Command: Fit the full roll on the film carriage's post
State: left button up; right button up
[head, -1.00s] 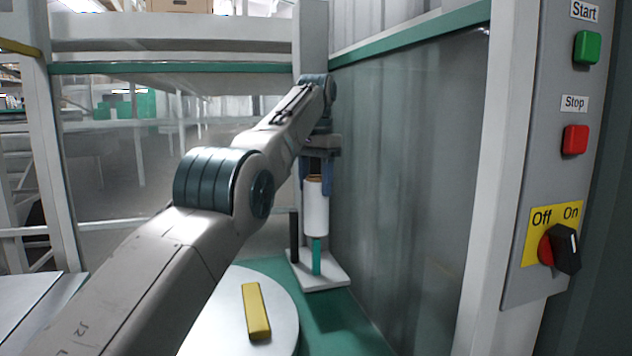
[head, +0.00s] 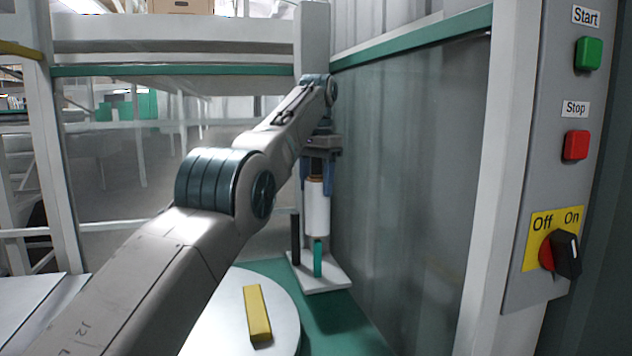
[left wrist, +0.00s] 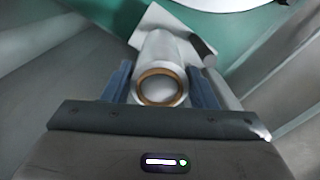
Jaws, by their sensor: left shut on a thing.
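The full roll (head: 317,208) is a white cylinder with a brown core, held upright. My left gripper (head: 316,186) is shut on its upper part from above. In the left wrist view the blue fingers stand on both sides of the roll (left wrist: 158,58), and its brown core end faces the camera. The film carriage (head: 322,284) has a white base with a green post (head: 318,260) and a thinner black rod to its left. The roll's lower end lines up over the green post; I cannot tell whether the post's tip is inside the core. My right gripper is not in view.
A round pale turntable (head: 283,312) with a yellow bar (head: 257,313) lies in front of the carriage. A clear panel (head: 400,190) stands close on the right. A control panel with Start, Stop and an Off/On switch (head: 563,252) is at far right.

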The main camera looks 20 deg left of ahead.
aim_at(313, 214)
pick_arm(q)
jog(key=shift+f+b, duration=1.85)
jog(key=shift+f, duration=0.1)
jog(key=shift+f+b, duration=1.55)
jog(key=shift+f, duration=0.05)
jog(key=shift+a+f+b, duration=0.3)
jog(key=shift+f, duration=0.15)
